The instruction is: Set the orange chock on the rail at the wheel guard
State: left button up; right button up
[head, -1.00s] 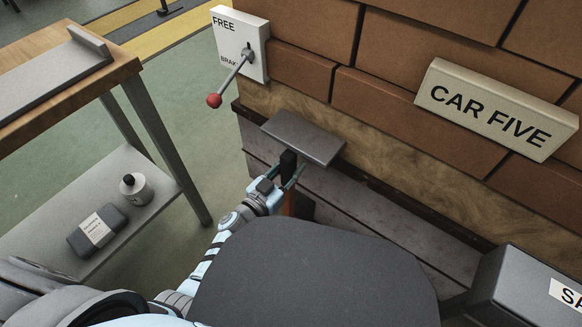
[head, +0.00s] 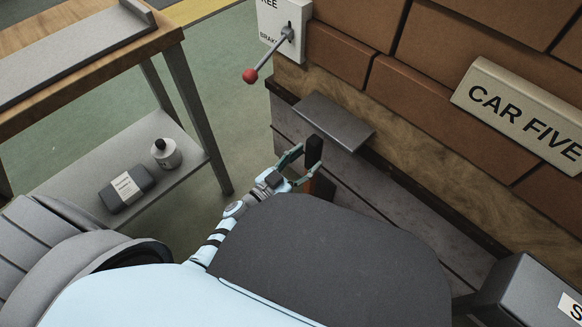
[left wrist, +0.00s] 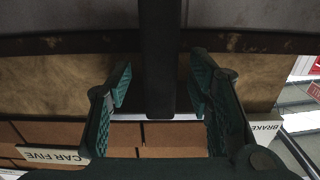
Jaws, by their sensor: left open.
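The orange chock (head: 322,187) stands upright by the grey side rail (head: 365,200), below the wheel guard (head: 335,122), a flat grey plate. Its lower part is mostly hidden behind my dark body panel. Its black upright handle (head: 314,148) rises beside the guard's front edge. My left gripper (head: 304,163) is open, with its green fingers spread around the handle. In the left wrist view the handle (left wrist: 160,75) stands between the two fingers (left wrist: 162,85), with a gap on each side. Whether the chock touches the rail cannot be seen. My right gripper is out of view.
A brake lever with a red knob (head: 250,76) sticks out left of the guard. The brick wall (head: 430,110) carries a CAR FIVE sign (head: 520,115). A grey box (head: 530,290) is at lower right. A wooden-topped bench (head: 90,60) stands at left, with free floor between.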

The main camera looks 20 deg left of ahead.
pick_arm(q)
jog(key=p+v, duration=0.1)
jog(key=v, duration=0.6)
jog(key=s+a+f+n+g+y, duration=0.2)
jog(key=s+a+f+g+y, duration=0.25)
jog(key=f, duration=0.55)
jog(key=s+a+f+n+g+y, duration=0.25)
jog(key=s+a+f, duration=0.2)
jog(key=f, duration=0.45)
jog(key=s+f+g, duration=0.3)
jog(key=s+f, duration=0.1)
jog(key=s, duration=0.3)
jog(key=s+f+g, duration=0.3)
jog(key=s+f, duration=0.1)
jog(key=s, duration=0.3)
jog(key=shift+d, duration=0.4)
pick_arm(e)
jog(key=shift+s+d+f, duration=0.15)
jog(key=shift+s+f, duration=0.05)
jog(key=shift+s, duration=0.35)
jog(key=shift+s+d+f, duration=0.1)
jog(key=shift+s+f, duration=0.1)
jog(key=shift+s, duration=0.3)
pick_arm(q)
jog(key=shift+s, duration=0.1)
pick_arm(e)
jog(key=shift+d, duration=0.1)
